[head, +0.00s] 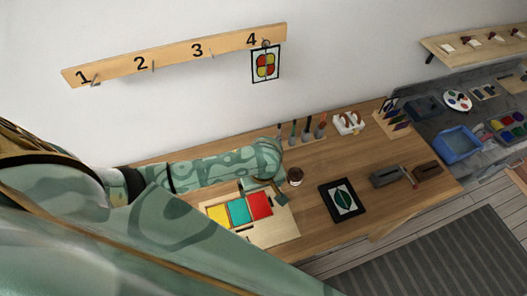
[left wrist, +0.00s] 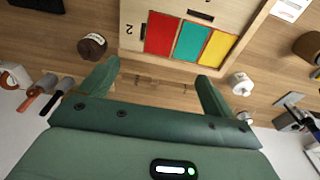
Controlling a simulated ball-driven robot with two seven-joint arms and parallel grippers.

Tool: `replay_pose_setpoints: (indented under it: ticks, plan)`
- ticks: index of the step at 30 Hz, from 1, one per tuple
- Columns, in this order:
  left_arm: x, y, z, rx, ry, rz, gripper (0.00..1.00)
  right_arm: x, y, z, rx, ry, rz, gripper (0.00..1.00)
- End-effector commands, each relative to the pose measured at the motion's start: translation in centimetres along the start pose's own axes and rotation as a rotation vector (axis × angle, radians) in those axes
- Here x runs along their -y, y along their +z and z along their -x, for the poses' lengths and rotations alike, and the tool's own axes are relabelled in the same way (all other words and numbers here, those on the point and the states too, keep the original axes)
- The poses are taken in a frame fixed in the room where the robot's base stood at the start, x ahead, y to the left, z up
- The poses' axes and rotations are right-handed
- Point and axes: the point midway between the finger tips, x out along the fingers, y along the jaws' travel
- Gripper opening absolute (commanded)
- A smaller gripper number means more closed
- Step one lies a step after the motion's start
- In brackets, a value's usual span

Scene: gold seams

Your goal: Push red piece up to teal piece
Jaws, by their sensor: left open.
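The red piece (head: 260,205) lies flat on a pale wooden board (head: 284,229), to the right of the teal piece (head: 238,211). In the left wrist view the red piece (left wrist: 158,35) and the teal piece (left wrist: 193,43) lie side by side with a narrow pale strip between them. The yellow piece (head: 217,216) is on the teal piece's other side. My left gripper (head: 264,190) is open and empty at the board's back edge, close to the red piece. Its two fingers (left wrist: 158,78) show spread apart in the left wrist view. My right gripper is not in view.
A small brown jar (head: 295,177) stands right of my left gripper. Upright tools (head: 307,133) stand behind it. A black-framed leaf picture (head: 344,199) lies to the right of the board. A pattern card (head: 265,65) hangs on hook 4. Bare table lies between the board and the picture.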

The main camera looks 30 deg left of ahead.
Motion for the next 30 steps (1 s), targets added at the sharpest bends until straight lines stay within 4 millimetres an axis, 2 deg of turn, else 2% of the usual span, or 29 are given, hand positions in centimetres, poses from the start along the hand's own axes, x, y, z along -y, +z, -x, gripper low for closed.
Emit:
replay_pose_setpoints:
  ticks: [4, 8, 24, 30]
  plan:
    - [0.0, 0.0, -0.3, 0.000, 0.000, 0.000, 0.89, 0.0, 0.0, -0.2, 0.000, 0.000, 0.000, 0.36]
    - [0.0, 0.0, -1.6, 0.000, -0.002, 0.000, 0.89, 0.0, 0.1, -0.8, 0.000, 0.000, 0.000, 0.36]
    - [0.0, 0.1, -12.2, 0.000, -0.002, -0.001, 0.89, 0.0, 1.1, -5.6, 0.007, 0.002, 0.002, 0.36]
    - [-0.1, 0.0, -15.0, 0.000, 0.000, -0.001, 0.89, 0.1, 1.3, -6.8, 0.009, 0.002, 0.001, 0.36]
